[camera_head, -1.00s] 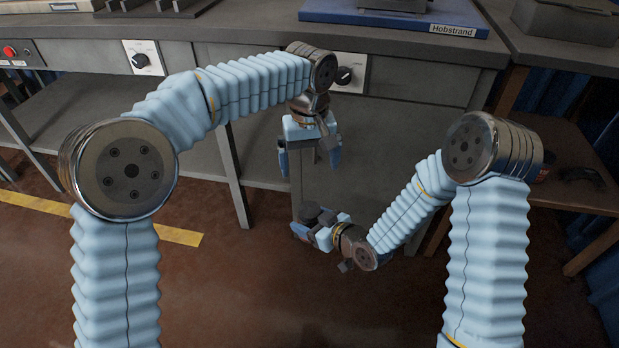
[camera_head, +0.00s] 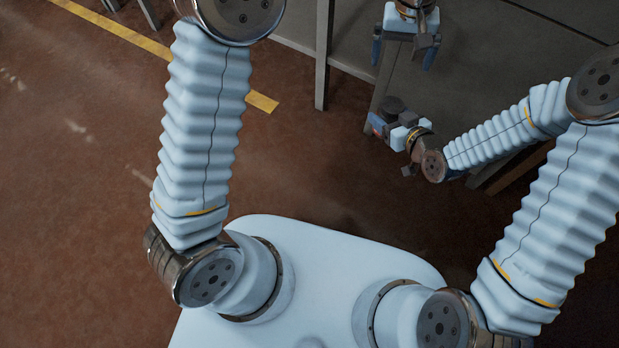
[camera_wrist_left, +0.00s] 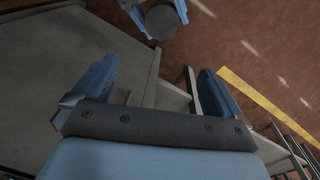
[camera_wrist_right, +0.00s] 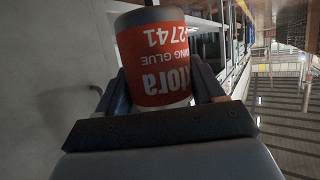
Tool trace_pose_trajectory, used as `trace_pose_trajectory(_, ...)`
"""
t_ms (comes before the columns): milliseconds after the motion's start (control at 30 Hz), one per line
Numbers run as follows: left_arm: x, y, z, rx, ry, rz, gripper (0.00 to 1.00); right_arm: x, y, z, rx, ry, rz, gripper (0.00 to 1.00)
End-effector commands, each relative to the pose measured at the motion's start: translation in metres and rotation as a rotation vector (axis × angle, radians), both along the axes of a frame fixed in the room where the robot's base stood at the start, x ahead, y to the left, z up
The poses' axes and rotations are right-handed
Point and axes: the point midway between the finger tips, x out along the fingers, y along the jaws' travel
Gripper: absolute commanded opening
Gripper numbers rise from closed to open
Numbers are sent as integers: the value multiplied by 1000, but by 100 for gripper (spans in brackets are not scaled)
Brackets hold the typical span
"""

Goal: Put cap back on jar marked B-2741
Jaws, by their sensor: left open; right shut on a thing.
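My right gripper (camera_head: 387,122) is shut on a jar (camera_wrist_right: 158,62), held up off the floor. In the right wrist view its red label shows "2741" and "GLUE" upside down; no "B" is readable. The jar's dark grey round end (camera_head: 392,103) faces up in the head view and also shows in the left wrist view (camera_wrist_left: 162,22). I cannot tell whether that end is a cap. My left gripper (camera_head: 403,54) is open and empty, higher in the head view and apart from the jar. I see no separate loose cap.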

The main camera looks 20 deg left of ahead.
Motion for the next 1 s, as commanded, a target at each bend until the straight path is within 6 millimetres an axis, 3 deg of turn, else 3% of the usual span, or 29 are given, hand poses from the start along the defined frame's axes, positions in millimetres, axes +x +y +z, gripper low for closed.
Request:
trace_pose_trajectory(100,15,30,-70,-62,-27,4,100,0,0,1,1,-2,0,0)
trace_pose_trajectory(267,19,84,-163,-154,-111,33,100,0,0,1,1,-2,0,0)
trace_pose_trajectory(300,-1,92,-199,-184,-89,23,100,0,0,0,1,-2,0,0)
trace_pose_trajectory(367,-31,103,-239,-224,-72,21,100,0,0,1,1,-2,0,0)
trace_pose_trajectory(400,-55,109,-263,-247,-58,19,100,0,0,1,1,-2,0,0)
trace_pose_trajectory(500,-115,123,-306,-286,-36,33,100,0,0,1,1,-2,0,0)
trace_pose_trajectory(600,-164,134,-328,-298,-28,47,100,0,0,1,1,-2,0,0)
trace_pose_trajectory(700,-199,141,-337,-297,-24,57,100,0,0,1,1,-2,0,0)
trace_pose_trajectory(800,-219,146,-340,-292,-24,61,100,0,0,1,1,-2,0,0)
trace_pose_trajectory(1000,-226,147,-341,-288,-26,60,100,0,0,1,1,-2,0,0)
